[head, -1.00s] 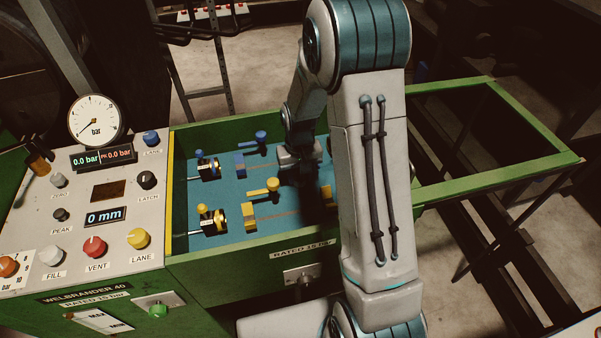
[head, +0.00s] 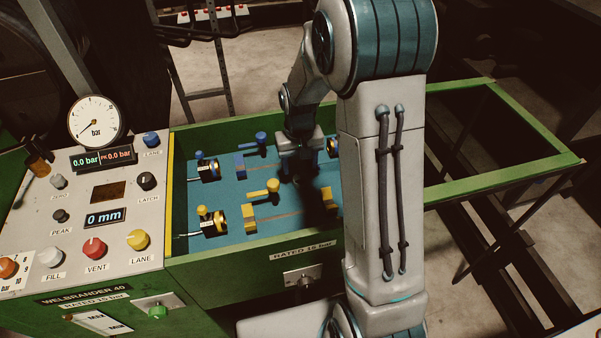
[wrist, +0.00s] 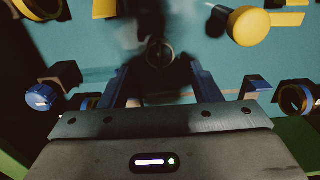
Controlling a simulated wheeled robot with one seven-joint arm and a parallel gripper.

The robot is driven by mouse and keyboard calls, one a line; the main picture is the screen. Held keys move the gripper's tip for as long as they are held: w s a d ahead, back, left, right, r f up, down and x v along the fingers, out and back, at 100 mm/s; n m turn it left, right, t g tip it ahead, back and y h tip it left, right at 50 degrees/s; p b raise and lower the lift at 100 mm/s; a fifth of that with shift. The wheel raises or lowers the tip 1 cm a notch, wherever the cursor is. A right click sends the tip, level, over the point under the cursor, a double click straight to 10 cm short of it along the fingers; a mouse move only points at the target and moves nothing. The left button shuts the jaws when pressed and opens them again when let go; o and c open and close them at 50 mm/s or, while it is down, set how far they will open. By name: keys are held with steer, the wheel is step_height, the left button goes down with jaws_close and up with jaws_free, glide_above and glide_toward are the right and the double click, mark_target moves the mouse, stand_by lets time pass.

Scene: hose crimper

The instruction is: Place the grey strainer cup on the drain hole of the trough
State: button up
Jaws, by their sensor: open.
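My gripper (head: 300,172) reaches down into the trough (head: 227,248), above its blue-green floor near the middle. In the wrist view my gripper (wrist: 160,72) has its two blue fingers spread apart, open. A small dark round shape with a paler rim shows between and beyond the fingertips in the wrist view. It lies in a dark, blurred patch, and I cannot tell whether it is the strainer cup or the drain hole. I cannot clearly make out the grey strainer cup or the drain hole in the head view; my arm and its shadow cover part of the floor.
Blue fittings (head: 208,171) stand along the trough's back, and yellow fittings (head: 211,222) along its front. A yellow-knobbed lever (head: 272,187) is close to my gripper. The control panel (head: 118,195) adjoins on the left. A green open frame (head: 500,180) extends right.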

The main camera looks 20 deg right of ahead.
steer(key=s+r+t, duration=0.1)
steer(key=s+r, duration=0.8)
steer(key=r, duration=0.4)
steer(key=s+r+t, duration=0.1)
steer(key=s+r, duration=0.1)
steer(key=s, duration=0.9)
steer(key=shift+s+r+t, duration=0.15)
steer(key=shift+s+t, duration=0.25)
steer(key=shift+d, duration=0.1)
